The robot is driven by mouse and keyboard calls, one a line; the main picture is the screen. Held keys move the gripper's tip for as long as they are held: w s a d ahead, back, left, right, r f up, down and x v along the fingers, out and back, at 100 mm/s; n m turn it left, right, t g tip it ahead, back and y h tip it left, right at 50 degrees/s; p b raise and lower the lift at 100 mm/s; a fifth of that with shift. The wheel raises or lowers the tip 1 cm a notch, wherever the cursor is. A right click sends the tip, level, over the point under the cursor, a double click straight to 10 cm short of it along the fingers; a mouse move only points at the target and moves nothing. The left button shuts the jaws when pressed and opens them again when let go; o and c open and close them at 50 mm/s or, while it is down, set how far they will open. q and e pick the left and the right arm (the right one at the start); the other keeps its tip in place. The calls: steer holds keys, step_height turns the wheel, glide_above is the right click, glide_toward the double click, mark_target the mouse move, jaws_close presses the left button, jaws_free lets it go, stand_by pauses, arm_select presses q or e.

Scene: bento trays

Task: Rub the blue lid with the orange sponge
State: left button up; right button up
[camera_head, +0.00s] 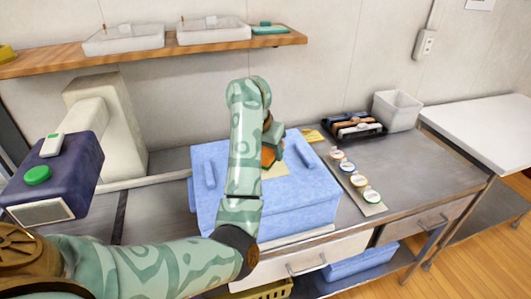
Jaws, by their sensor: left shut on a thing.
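The blue lid (306,182) sits on a large blue box (298,219) on the steel counter. A pale yellowish patch (276,172) shows on its top. My left arm reaches over the lid and covers its middle. My left gripper (271,151) is shut on the orange sponge (267,158), mostly hidden behind the arm. The sponge is at the lid's top beside the pale patch; I cannot tell whether it touches the lid. My right gripper is not in view.
Several round-topped cups (348,166) stand in a row right of the box. A black tray (354,128) and a white bin (397,110) stand behind. A wooden shelf (120,58) holds clear containers. The counter's right front (425,185) is clear.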

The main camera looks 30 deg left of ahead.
arm_select(q)
steer(key=shift+r+p, duration=1)
steer(key=shift+r, duration=0.75)
